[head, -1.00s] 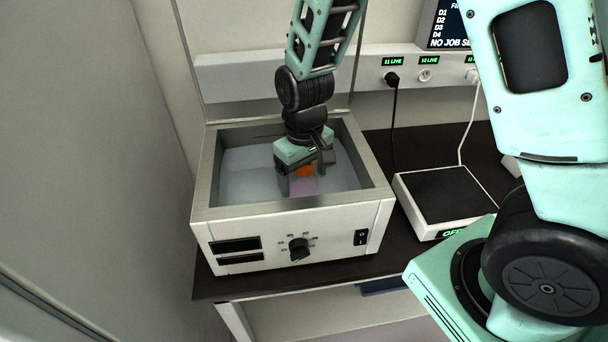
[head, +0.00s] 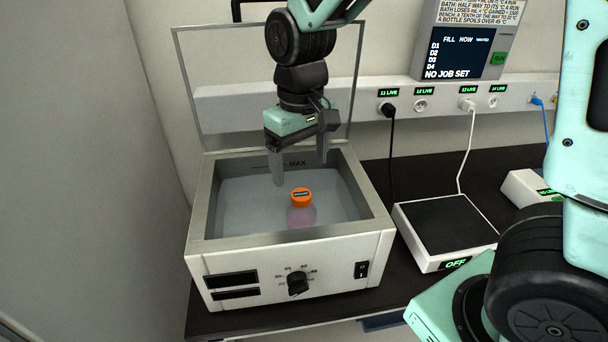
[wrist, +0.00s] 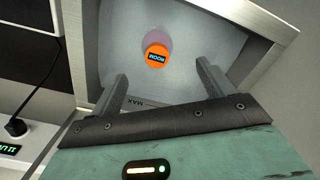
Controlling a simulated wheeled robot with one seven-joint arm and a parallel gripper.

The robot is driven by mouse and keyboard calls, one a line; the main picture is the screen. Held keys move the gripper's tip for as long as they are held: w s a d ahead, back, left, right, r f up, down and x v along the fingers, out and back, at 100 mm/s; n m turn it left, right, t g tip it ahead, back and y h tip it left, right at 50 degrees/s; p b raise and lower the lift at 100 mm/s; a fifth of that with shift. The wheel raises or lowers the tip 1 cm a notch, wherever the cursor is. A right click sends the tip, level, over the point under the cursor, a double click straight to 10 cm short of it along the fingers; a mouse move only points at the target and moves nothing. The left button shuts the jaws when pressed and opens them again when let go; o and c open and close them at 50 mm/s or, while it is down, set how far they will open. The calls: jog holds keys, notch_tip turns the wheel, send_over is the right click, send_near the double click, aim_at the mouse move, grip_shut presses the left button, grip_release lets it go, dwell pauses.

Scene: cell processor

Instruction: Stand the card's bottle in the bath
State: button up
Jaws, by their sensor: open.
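The bottle has an orange cap (head: 301,197) with a dark label and a pinkish body (head: 301,216). It stands upright in the water of the bath (head: 377,200), near the middle. The orange cap also shows in the wrist view (wrist: 156,55), with its label reading "ROOM". My gripper (head: 301,172) is open and empty. It is above and behind the bottle in the head view, clear of it. In the wrist view my two fingers (wrist: 160,85) are spread apart, with the cap beyond them. The bottle's lower part is blurred by the water.
The bath's clear lid (head: 184,90) stands raised behind it. A black-topped device (head: 445,222) showing "OFF" sits to the right. A wall strip (head: 440,100) carries sockets and cables. A screen (head: 460,55) above it reads "NO JOB SET". The bath's front has a dial (head: 297,284) and a switch.

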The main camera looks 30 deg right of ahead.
jog(key=s+a, duration=0.1)
jog(key=s, duration=0.1)
jog(key=s+a+n, duration=0.1)
jog(key=s+a, duration=0.1)
jog(key=s+a+n, duration=0.1)
jog(key=s+a, duration=0.1)
jog(key=s, duration=0.1)
jog(key=shift+s+y, duration=0.1)
jog(key=shift+y, duration=0.2)
jog(key=s+a+f+n, duration=0.1)
jog(key=s+a+n, duration=0.2)
jog(key=s, duration=0.9)
jog(key=f+b, duration=0.5)
jog(key=shift+w+f, duration=0.2)
jog(key=shift+f, duration=0.1)
